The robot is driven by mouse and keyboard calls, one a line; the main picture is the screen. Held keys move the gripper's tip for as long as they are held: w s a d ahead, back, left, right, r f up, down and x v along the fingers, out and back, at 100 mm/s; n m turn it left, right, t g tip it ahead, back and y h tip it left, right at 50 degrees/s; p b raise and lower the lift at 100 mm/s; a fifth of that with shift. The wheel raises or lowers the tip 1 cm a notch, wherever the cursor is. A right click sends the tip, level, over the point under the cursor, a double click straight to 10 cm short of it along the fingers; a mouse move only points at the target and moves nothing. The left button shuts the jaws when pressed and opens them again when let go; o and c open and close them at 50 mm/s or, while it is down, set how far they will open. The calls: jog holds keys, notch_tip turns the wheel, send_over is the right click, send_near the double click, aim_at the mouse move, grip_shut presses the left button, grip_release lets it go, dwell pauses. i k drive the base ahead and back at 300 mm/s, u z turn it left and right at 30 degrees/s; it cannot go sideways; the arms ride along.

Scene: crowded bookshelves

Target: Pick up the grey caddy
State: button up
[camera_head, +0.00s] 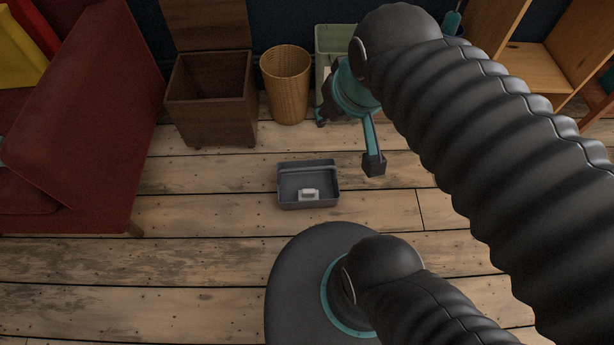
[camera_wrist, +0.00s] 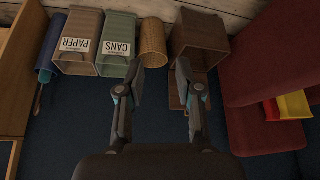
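The grey caddy (camera_head: 309,204) sits upright on the wooden floor, in the middle of the head view. It is a shallow rectangular open tub with a small pale object or label showing inside it. My gripper (camera_head: 347,142) is above and beyond the caddy in that view, with one finger over the floor to its upper right. In the wrist view my gripper (camera_wrist: 159,82) has its two fingers spread wide with nothing between them. The caddy does not show in the wrist view.
A wooden chest with raised lid (camera_head: 211,98), a wicker basket (camera_head: 286,84) and a green bin (camera_head: 333,40) stand along the wall. A red sofa (camera_head: 85,110) is at left. Bins marked PAPER (camera_wrist: 78,45) and CANS (camera_wrist: 117,48) show. Floor around the caddy is clear.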

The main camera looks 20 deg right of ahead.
aim_at(320, 175)
jog(key=z, duration=0.75)
jog(key=k, duration=1.05)
jog(key=u, duration=1.25)
jog(key=i, duration=0.5)
jog(key=u, duration=0.05)
